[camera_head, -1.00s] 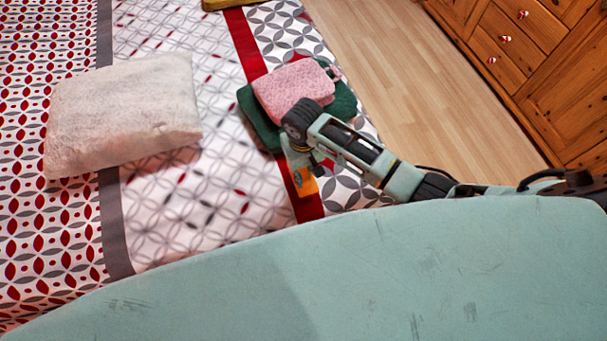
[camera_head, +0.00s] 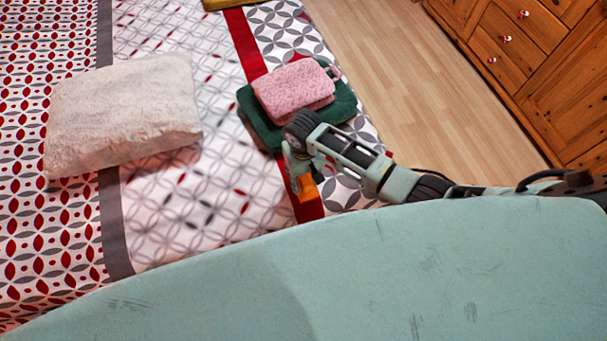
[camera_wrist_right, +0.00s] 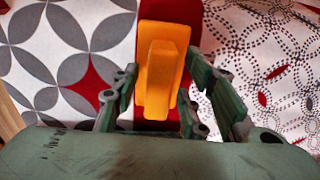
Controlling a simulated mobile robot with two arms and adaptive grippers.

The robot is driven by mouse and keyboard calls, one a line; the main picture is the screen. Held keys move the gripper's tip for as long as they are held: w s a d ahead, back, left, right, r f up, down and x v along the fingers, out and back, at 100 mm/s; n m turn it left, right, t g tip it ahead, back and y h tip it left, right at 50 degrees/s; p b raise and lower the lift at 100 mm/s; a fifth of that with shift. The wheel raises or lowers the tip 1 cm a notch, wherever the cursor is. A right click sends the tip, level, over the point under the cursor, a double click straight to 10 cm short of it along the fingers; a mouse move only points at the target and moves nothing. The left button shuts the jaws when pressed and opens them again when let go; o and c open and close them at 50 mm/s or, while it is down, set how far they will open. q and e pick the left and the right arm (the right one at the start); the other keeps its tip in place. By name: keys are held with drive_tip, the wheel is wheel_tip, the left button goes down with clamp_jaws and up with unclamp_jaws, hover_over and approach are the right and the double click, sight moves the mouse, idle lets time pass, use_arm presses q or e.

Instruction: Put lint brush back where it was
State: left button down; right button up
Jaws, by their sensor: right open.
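The lint brush, an orange block with a raised grip (camera_wrist_right: 160,80), lies on the bed's red stripe in the right wrist view. In the head view its orange edge (camera_head: 307,190) shows just below my right gripper (camera_head: 297,175), which hides part of it. In the wrist view my right gripper (camera_wrist_right: 163,88) is open, with one finger on each side of the brush's grip. Gaps show between the fingers and the brush. My left gripper is not in view.
A folded pink towel (camera_head: 292,88) lies on a dark green one (camera_head: 258,123) just beyond my right gripper. A whitish pillow (camera_head: 125,112) lies to the left on the patterned bed. Wooden drawers (camera_head: 520,45) stand at the right, past bare floor (camera_head: 430,90).

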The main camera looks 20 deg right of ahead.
wheel_tip(320, 180, up, 12)
drive_tip(key=shift+r+p, duration=0.15)
drive_tip(key=shift+p, duration=0.25)
drive_tip(key=shift+s, duration=0.1)
idle(0.6)
